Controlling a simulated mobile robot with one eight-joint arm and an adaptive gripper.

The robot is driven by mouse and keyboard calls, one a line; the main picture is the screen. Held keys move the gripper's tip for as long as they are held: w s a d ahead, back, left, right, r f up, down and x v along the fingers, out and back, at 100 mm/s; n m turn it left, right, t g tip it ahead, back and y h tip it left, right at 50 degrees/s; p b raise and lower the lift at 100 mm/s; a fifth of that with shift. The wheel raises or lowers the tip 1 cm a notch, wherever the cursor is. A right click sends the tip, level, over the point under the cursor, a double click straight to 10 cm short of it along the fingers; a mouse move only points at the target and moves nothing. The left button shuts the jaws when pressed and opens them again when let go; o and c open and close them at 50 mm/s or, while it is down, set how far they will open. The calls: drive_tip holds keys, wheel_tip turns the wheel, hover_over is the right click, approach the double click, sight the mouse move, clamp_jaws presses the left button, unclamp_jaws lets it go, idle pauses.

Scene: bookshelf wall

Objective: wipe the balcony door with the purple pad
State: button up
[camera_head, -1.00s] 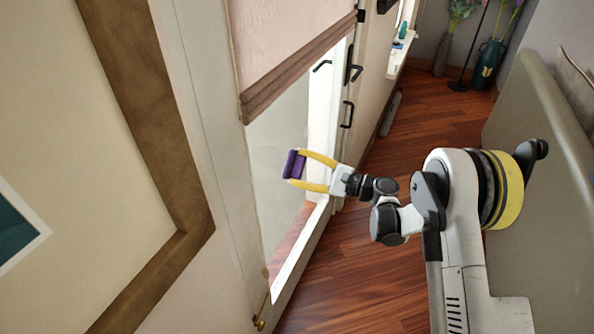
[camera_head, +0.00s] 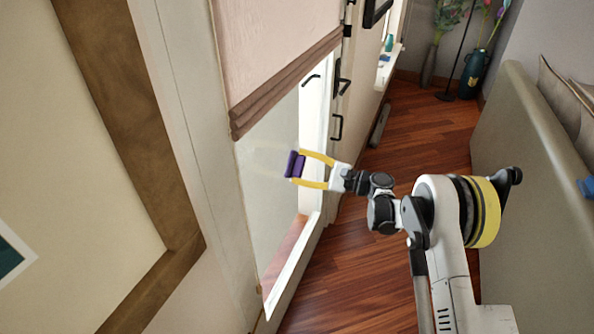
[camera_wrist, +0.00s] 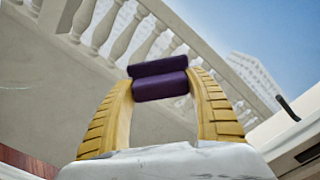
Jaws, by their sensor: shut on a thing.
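The purple pad (camera_head: 294,164) is held between the yellow fingers of my gripper (camera_head: 297,166), which is shut on it. The pad also shows in the wrist view (camera_wrist: 159,79), between the tips of my gripper (camera_wrist: 160,85). The balcony door (camera_head: 270,190) is a glass panel in a white frame, left of and behind the pad in the head view. The pad is at or very near the glass; I cannot tell whether it touches. A faint pale streak shows on the glass just left of the pad. Through the glass, the wrist view shows a balustrade.
A pink blind (camera_head: 272,50) covers the door's upper part. Dark handles (camera_head: 337,126) are on the frame right of the glass. A grey sofa (camera_head: 525,170) stands at the right. A dark vase (camera_head: 474,73) stands at the back.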

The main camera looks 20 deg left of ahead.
sight(273, 181)
drive_tip(key=shift+w, duration=1.95)
drive_tip(key=shift+s+r, duration=0.35)
drive_tip(key=shift+s, duration=0.35)
drive_tip(key=shift+s+r, duration=0.4)
drive_tip(key=shift+s, duration=0.25)
drive_tip(key=shift+s+r, duration=0.35)
drive_tip(key=shift+s, duration=0.35)
drive_tip(key=shift+s+a, duration=0.15)
drive_tip(key=shift+s, duration=1.7)
drive_tip(key=shift+s+a, duration=0.2)
drive_tip(key=shift+s, duration=1.7)
drive_tip(key=shift+s+a, duration=0.15)
drive_tip(key=shift+s, duration=1.7)
drive_tip(key=shift+d, duration=0.1)
drive_tip(key=shift+s+d, duration=0.2)
drive_tip(key=shift+d, duration=2.7)
drive_tip(key=shift+d, duration=0.15)
drive_tip(key=shift+s+d, duration=0.1)
drive_tip(key=shift+d, duration=1.25)
